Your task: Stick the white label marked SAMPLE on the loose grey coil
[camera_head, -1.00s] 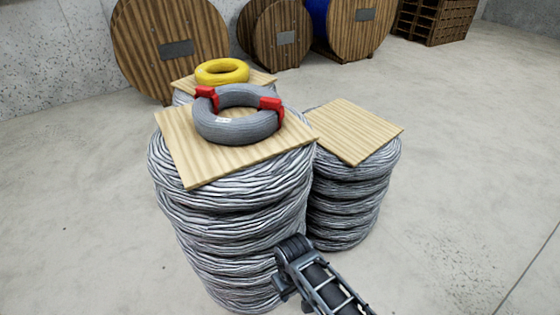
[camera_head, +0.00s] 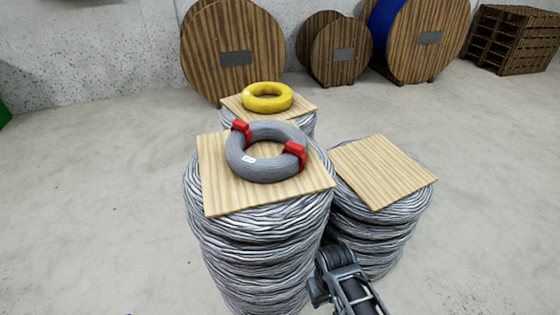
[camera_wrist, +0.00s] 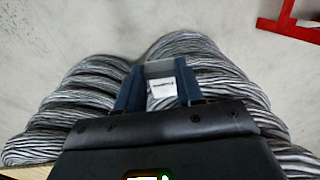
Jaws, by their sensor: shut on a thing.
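The loose grey coil (camera_head: 265,170) lies flat on a wooden board (camera_head: 222,195) on top of the front stack of thick grey cable (camera_head: 262,262). Two red straps wrap it, and a small white patch with unreadable marks shows on its near side. In the wrist view, my gripper (camera_wrist: 158,78) is shut on a white label (camera_wrist: 163,88) with a line of dark, blurred print. The label is between the two dark blue fingers, with grey cable stacks behind it. In the head view my arm is at the lower right, low beside the stacks; the label is not visible there.
A bare board (camera_head: 385,170) tops the right stack. A yellow coil (camera_head: 267,97) lies on a board behind. Wooden reels (camera_head: 235,85) and pallets (camera_head: 510,45) stand by the wall. A red frame (camera_wrist: 288,25) shows in the wrist view.

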